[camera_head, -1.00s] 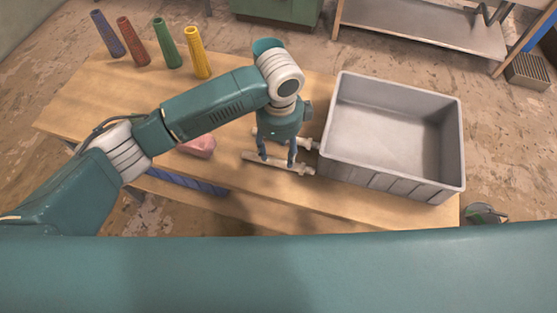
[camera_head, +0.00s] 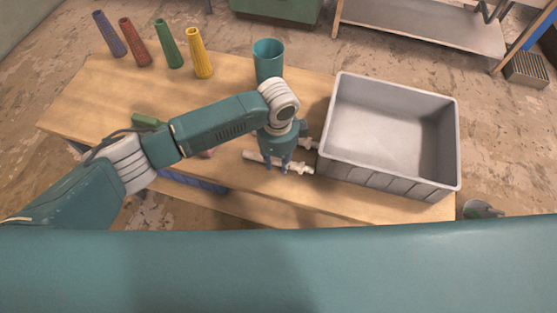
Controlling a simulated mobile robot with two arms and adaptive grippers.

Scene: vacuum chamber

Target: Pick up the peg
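A white peg (camera_head: 300,169) lies on the wooden table, running left to right, left of the grey bin. A gap shows between the fingers. Whether they touch or grip the peg cannot be told. My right gripper is not in view.
The grey bin (camera_head: 340,165) stands on the table's right end. A teal cup (camera_head: 268,60) stands behind my wrist. Blue, red, green (camera_head: 167,45) and yellow (camera_head: 198,53) cones stand at the back left. A pink object (camera_head: 208,154) is mostly hidden by my arm.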

